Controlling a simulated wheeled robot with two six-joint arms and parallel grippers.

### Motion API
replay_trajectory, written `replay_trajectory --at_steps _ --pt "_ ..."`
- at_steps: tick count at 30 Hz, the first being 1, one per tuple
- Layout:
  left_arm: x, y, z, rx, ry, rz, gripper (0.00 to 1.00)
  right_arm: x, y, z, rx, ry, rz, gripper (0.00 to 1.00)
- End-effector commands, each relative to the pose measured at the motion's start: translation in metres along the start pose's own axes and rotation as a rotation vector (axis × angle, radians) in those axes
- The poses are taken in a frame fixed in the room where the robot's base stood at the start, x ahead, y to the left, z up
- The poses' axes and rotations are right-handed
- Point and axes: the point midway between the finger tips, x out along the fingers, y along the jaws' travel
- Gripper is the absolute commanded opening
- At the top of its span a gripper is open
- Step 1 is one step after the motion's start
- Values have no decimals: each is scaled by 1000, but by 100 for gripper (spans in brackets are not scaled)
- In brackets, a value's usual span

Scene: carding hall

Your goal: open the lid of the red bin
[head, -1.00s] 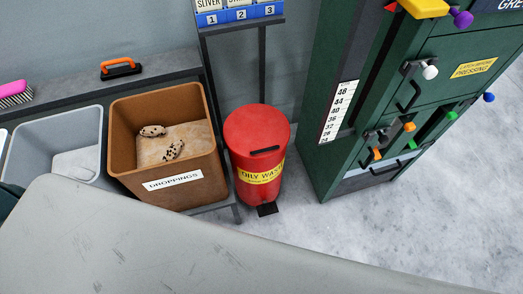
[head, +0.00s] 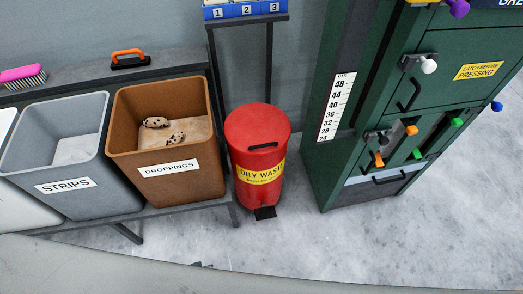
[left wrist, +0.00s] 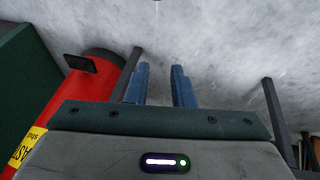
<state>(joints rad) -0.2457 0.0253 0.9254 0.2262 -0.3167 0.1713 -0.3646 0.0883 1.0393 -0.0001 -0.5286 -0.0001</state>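The red bin (head: 258,160) stands on the floor in the middle of the head view, with a yellow OILY WASTE label. Its round red lid (head: 257,126) is down and has a black handle (head: 263,147). A black pedal (head: 265,212) sticks out at its foot. In the left wrist view the red bin (left wrist: 70,100) and its pedal (left wrist: 79,63) lie left of my left gripper (left wrist: 159,88). The gripper's two blue fingers are apart, with nothing between them, and clear of the bin. The lid is out of that view. My right gripper is not in view.
A brown DROPPINGS bin (head: 190,185) and a grey STRIPS bin (head: 90,200) stand on a rack left of the red bin. A green machine (head: 335,180) with coloured knobs stands to the right. Clear grey floor (head: 330,240) lies in front.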

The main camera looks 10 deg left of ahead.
Motion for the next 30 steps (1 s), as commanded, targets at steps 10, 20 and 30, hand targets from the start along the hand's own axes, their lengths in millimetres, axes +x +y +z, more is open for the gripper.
replay_trajectory --at_steps 10,20,30 --pt "9 116 -134 -359 174 282 22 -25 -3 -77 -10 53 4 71" --pt "-88 242 -277 -739 257 792 22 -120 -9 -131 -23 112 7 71" --pt "-179 287 -324 -863 226 1096 22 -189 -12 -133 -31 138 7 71"
